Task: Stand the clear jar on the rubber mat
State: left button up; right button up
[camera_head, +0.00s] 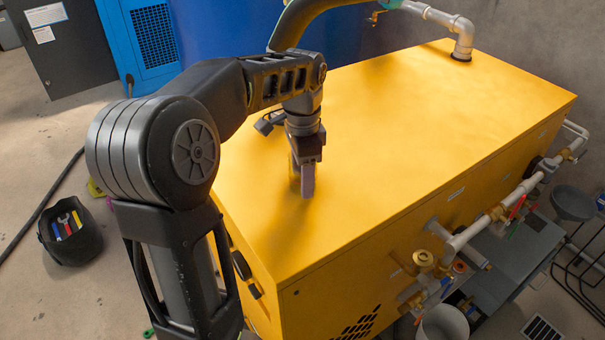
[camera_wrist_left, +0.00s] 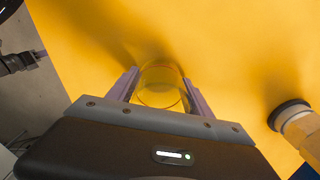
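The clear jar (camera_wrist_left: 160,86) shows in the left wrist view as a see-through round vessel, tinted yellow by the surface behind it. It sits between the two fingers of my left gripper (camera_wrist_left: 160,88), which appear to meet its sides. In the head view my left gripper (camera_head: 304,180) points down over the left part of the yellow cabinet's top; the jar is mostly hidden there behind the near finger. I cannot tell whether the jar touches the top. I cannot make out a rubber mat. My right gripper is not in view.
The yellow cabinet (camera_head: 420,110) has a broad bare top to the right of the gripper. A grey pipe elbow (camera_head: 462,38) rises at its back corner. Pipes and valves (camera_head: 470,232) line its right side. A black tool bucket (camera_head: 70,232) stands on the floor at left.

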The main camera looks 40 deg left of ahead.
pick_arm(q)
jog(key=o, duration=0.3)
jog(key=shift+o, duration=0.2)
jog(key=shift+r, duration=0.2)
notch_tip(320, 180, up, 4)
jog(key=shift+r, duration=0.1)
notch_tip(320, 180, up, 3)
jog(key=p, duration=0.2)
jog(key=shift+r+p, duration=0.15)
jog(key=shift+p, duration=0.15)
